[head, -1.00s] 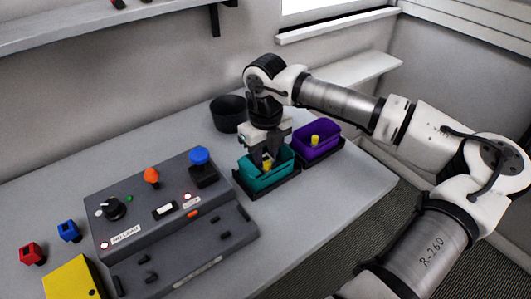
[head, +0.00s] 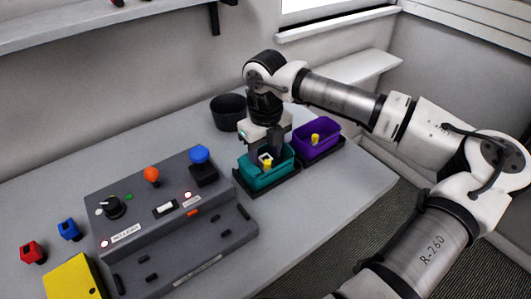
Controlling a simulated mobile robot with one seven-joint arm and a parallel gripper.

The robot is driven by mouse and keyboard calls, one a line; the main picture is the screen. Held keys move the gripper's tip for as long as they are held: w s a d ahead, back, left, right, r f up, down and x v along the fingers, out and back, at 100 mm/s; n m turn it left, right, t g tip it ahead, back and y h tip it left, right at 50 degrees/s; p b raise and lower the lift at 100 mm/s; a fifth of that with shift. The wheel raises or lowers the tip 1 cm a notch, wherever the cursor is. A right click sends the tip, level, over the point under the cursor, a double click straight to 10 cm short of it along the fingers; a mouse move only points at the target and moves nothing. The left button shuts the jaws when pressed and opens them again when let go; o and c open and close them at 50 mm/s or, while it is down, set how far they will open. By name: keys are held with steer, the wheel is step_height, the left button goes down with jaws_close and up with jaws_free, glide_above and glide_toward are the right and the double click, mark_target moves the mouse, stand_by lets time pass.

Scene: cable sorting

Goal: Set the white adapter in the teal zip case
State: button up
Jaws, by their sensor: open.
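The teal zip case (head: 268,178) is an open box on a dark tray in the middle of the desk. A small white adapter (head: 265,158) is at the case's opening, beside a yellow piece (head: 267,165). My gripper (head: 266,152) is over the case, pointing down, with its fingers spread apart on either side of the adapter. The fingers' lower ends reach into the case. The floor of the case is hidden by its front wall, so I cannot tell what the adapter rests on.
A purple case (head: 318,150) with a yellow piece stands right of the teal one. A black bin (head: 228,113) is behind. A grey control panel (head: 165,215) lies left, with red (head: 31,252) and blue (head: 69,230) blocks and a yellow box (head: 74,278). The desk's right end is clear.

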mark_target(266, 155)
step_height(266, 155, up, 12)
steer(key=b, duration=0.1)
steer(key=shift+f, duration=0.25)
steer(key=shift+c, duration=0.5)
stand_by(1.1)
